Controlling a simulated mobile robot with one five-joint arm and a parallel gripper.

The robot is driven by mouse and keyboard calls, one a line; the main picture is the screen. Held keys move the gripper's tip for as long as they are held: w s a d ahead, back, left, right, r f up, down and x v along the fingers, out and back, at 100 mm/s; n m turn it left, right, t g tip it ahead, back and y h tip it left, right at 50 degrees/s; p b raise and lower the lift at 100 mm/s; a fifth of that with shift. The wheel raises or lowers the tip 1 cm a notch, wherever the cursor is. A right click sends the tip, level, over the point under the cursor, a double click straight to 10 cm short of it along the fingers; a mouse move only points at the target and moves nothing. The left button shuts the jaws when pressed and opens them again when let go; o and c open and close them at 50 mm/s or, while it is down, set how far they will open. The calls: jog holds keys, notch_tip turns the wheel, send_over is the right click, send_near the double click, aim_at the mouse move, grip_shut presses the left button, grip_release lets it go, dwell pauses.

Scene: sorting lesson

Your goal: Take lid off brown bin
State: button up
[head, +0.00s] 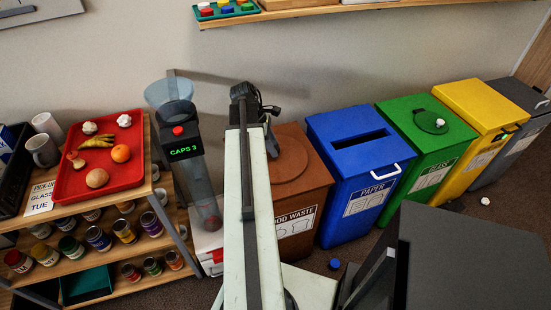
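The brown bin (312,188) marked "FOOD WASTE" stands left of the blue bin in the head view. Its round brown lid (292,163) lies on the bin's top. My pale arm rises in front and covers the left part of the lid and bin. My gripper (271,141) is at the far end of the arm, dark and mostly hidden, close to the lid's left side in the picture. Its fingers are not clear, and I cannot tell whether it touches the lid.
To the right stand a blue bin (359,143), a green bin (432,150), a yellow bin (482,105) and a grey bin. To the left are a clear caps tube (196,178) and a shelf with a red tray (70,187). A blue cap (335,264) lies on the floor.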

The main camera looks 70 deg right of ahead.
grip_shut()
dwell(1.2)
